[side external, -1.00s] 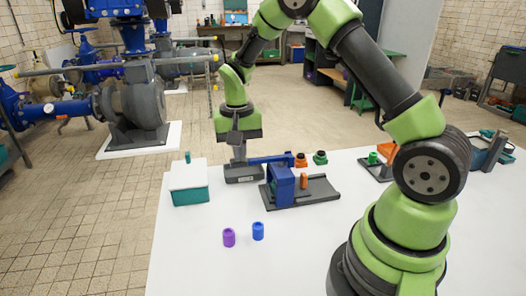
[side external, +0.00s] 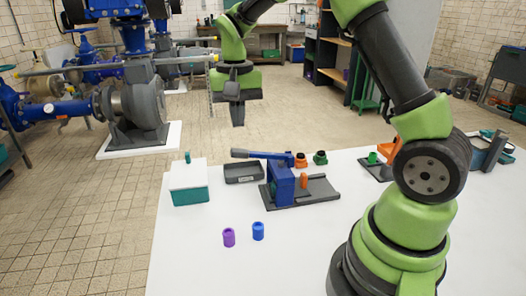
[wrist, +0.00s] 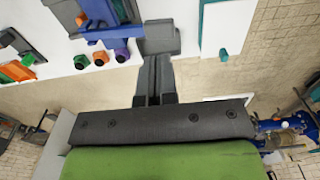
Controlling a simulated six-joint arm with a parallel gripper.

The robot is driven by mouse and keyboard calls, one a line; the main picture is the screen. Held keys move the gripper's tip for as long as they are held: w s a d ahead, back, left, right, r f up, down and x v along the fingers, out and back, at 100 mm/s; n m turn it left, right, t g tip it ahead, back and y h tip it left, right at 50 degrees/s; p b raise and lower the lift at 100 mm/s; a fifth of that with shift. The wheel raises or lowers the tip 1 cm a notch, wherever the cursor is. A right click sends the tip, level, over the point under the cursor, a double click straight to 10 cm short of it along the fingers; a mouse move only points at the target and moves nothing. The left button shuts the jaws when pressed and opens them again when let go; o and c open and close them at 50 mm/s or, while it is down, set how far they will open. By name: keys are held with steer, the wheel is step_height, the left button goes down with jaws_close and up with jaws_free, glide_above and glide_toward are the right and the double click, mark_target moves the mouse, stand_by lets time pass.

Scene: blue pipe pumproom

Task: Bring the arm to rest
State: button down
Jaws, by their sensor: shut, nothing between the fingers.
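My gripper (side external: 238,114) is raised well above the white table, near its far edge, over a dark grey tray (side external: 245,176). Its fingers are shut and point down, with nothing held. In the wrist view my gripper (wrist: 155,65) is also shut, and the grey tray (wrist: 160,38) shows just beyond the fingertips, apart from them.
A blue lever press (side external: 281,185) on a dark base stands right of the tray. A teal box with a white lid (side external: 189,185) stands left. Purple (side external: 229,237) and blue (side external: 258,231) pieces stand in front. Orange (side external: 301,160) and green (side external: 320,157) pieces sit behind the press.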

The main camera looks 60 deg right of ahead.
steer(key=shift+r, duration=0.1)
steer(key=s+a+r+n+t, duration=0.25)
steer(key=s+a+r, duration=0.25)
steer(key=s+r, duration=0.3)
steer(key=s+a+r+n+t+y, duration=0.1)
steer(key=s+a+t, duration=0.1)
steer(key=s, duration=0.4)
steer(key=s+a+r+n+t+y, duration=0.1)
steer(key=s+a+t, duration=0.1)
steer(key=s, duration=0.3)
steer(key=shift+s+a+t, duration=0.35)
steer(key=shift+a, duration=0.05)
